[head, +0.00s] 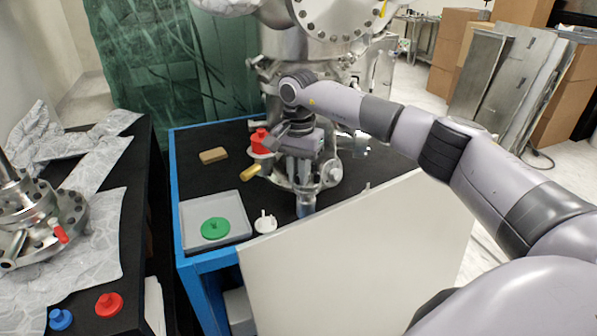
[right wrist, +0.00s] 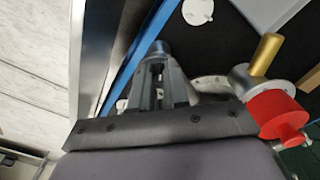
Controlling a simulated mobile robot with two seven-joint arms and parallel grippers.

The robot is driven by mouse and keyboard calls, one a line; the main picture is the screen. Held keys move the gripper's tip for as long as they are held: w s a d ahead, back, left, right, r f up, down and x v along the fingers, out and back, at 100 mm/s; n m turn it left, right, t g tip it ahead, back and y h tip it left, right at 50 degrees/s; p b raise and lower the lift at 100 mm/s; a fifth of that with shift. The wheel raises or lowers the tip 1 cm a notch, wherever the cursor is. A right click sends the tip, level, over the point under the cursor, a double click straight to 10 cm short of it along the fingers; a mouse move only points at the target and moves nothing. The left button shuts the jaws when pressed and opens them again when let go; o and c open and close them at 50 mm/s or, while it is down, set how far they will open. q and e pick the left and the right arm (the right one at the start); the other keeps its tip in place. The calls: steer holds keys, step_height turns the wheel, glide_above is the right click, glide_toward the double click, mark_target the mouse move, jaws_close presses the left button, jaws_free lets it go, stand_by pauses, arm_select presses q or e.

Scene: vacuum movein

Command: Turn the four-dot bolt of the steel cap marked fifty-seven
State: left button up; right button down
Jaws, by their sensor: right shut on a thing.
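My right gripper (head: 304,192) points down over the black bench top, next to the steel vessel (head: 331,172). It is shut on a short grey-blue cylinder (head: 306,208), which also shows dark between the fingertips in the right wrist view (right wrist: 157,48). What lies under the cylinder is hidden. A steel flange cap (head: 45,213) with bolts around its rim and a red handle stands on the left table. A large round steel flange (head: 335,10) with bolts faces me at the top. I cannot read a fifty-seven or any dots on either. My left gripper is out of view.
A red knob (head: 259,141) and yellow handle (head: 251,172) stand close left of the gripper. A pale panel (head: 360,262) rises along the front. A tan block (head: 213,155) lies behind.

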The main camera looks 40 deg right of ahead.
steer(key=shift+m, duration=0.3)
steer(key=m+p, duration=0.1)
steer(key=m, duration=0.1)
steer(key=shift+m, duration=0.4)
steer(key=shift+m+p, duration=0.65)
steer(key=shift+m, duration=1.45)
steer(key=c, duration=1.1)
jaws_free()
steer(key=shift+r+b, duration=0.4)
steer(key=shift+r, duration=3.2)
